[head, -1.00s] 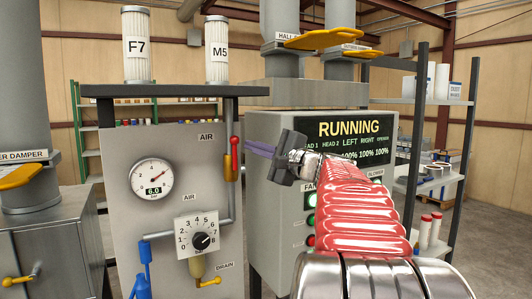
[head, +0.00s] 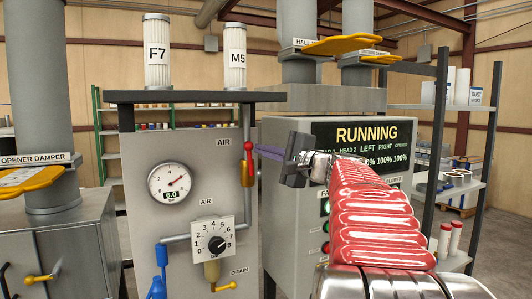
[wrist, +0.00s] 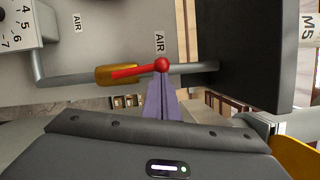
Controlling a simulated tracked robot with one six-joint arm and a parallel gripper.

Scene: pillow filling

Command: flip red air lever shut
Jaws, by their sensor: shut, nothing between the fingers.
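The red air lever (head: 249,160) stands upright along the grey pipe on the panel, its ball end up, above the yellow valve body (head: 250,187). In the wrist view the lever (wrist: 138,70) lies along the pipe, its red ball nearest my fingers. My gripper (head: 261,149) is shut and empty, its purple fingers just right of the ball in the head view. In the wrist view the fingertips (wrist: 161,82) meet the ball's edge; I cannot tell whether they touch it.
A pressure gauge (head: 169,183) and a numbered dial (head: 213,241) sit on the panel left of the lever. A dark shelf (head: 190,97) with two filter cylinders is above. The grey control box (head: 283,130) reading RUNNING stands behind my gripper. A blue handle (head: 160,255) is lower left.

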